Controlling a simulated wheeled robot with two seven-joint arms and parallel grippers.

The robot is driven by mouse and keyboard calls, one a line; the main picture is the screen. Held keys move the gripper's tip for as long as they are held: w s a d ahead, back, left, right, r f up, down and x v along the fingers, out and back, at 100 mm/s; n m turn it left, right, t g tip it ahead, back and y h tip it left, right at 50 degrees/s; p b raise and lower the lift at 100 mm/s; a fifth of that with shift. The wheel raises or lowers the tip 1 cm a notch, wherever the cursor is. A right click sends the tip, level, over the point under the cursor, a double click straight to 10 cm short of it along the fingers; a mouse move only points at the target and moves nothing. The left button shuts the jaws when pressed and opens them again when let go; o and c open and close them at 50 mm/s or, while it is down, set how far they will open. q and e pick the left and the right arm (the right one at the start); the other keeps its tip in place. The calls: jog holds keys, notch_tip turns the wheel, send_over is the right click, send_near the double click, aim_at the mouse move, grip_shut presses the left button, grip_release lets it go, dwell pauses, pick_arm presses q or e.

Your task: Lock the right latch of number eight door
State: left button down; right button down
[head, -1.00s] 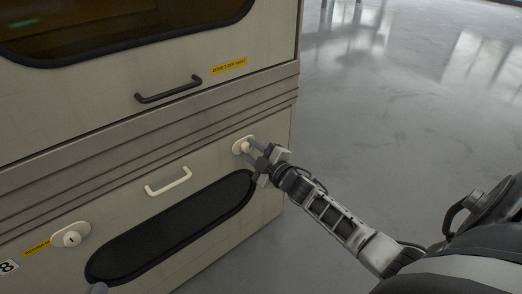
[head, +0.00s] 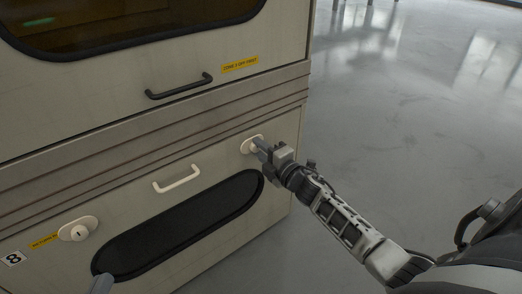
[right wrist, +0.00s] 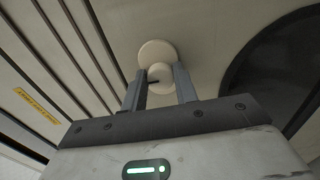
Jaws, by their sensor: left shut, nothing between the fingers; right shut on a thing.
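The number eight door (head: 215,215) is the lower beige panel, with an "8" label (head: 13,258) at its far left. Its right latch (head: 247,143) is a cream knob on an oval plate near the door's upper right corner. My right gripper (head: 260,146) is shut on this knob; in the right wrist view the two fingers sit on either side of the round knob (right wrist: 160,75), in front of its plate (right wrist: 157,52). The left latch (head: 78,230) is a similar cream knob with a dark slot. My left gripper (head: 102,284) shows only as a grey tip at the bottom edge.
A cream handle (head: 177,180) and a dark oval window (head: 190,226) are on the same door. Above is another door with a black handle (head: 179,87) and a yellow label (head: 240,65). Open grey floor (head: 400,110) lies to the right.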

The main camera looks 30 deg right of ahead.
dwell(0.4)
pick_arm(q)
jog(key=shift+f, duration=0.15)
pick_arm(e)
jog(key=c, duration=1.1)
grip_release()
jog(key=shift+s, duration=0.1)
jog(key=shift+s, duration=0.25)
pick_arm(q)
jog(key=shift+s+a+f+m+g+y+p, duration=0.25)
jog(key=shift+a+f+m+g+y+p, duration=0.45)
jog(key=shift+p, duration=1.2)
pick_arm(e)
jog(key=shift+s+d, duration=0.2)
jog(key=shift+s, duration=2.35)
jog(key=shift+s+d, duration=0.2)
jog(key=shift+s, duration=2.3)
jog(key=shift+s+d, duration=0.2)
jog(key=shift+s, duration=2.35)
pick_arm(q)
jog(key=shift+d+r, duration=0.1)
jog(key=shift+d, duration=0.05)
